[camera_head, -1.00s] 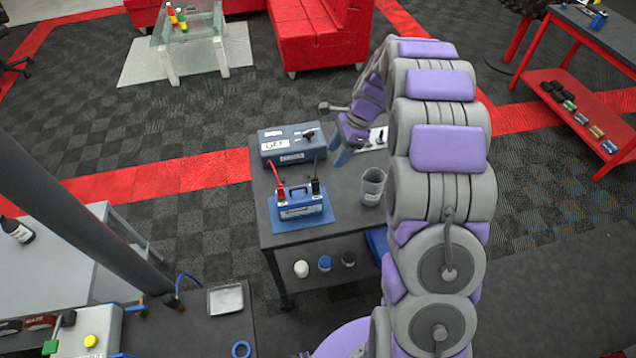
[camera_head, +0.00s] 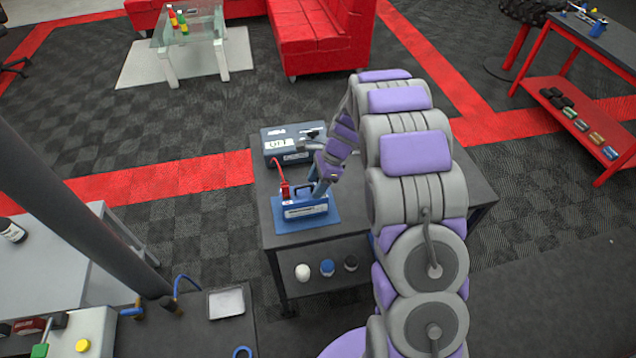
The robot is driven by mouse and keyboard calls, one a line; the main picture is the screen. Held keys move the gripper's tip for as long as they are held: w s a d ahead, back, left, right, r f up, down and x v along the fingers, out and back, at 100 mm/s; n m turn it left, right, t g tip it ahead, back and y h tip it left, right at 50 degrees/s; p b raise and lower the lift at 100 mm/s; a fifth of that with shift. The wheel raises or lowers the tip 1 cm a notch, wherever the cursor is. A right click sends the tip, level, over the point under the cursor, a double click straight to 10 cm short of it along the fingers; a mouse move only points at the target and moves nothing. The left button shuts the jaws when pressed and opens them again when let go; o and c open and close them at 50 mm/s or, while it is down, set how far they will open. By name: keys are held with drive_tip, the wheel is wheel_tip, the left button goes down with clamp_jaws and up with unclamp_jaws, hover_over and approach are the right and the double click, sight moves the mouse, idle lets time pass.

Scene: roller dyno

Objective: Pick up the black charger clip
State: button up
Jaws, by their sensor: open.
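A blue battery (camera_head: 304,211) stands on a blue mat (camera_head: 290,226) on the dark work table. A red clip (camera_head: 285,191) sits at the battery's left end, with a red cable rising from it. The black charger clip is at the battery's right end, but my gripper hides it now. My gripper (camera_head: 319,188) is open, pointing down over that right end. I cannot tell whether its fingers are around the clip or touching it. The charger box (camera_head: 283,157) stands behind the battery.
The table's lower shelf (camera_head: 330,284) holds a white, a blue and a black container. My arm covers much of the table's right side. A red couch (camera_head: 318,45) and a glass table (camera_head: 188,27) stand far behind. A grey post (camera_head: 75,215) rises at the left.

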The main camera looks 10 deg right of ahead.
drive_tip(key=shift+d, duration=0.5)
drive_tip(key=shift+c, duration=1.2)
drive_tip(key=shift+a, duration=0.25)
drive_tip(key=c, duration=0.6)
clamp_jaws()
drive_tip(key=shift+d+r, duration=0.1)
drive_tip(key=shift+r, duration=0.1)
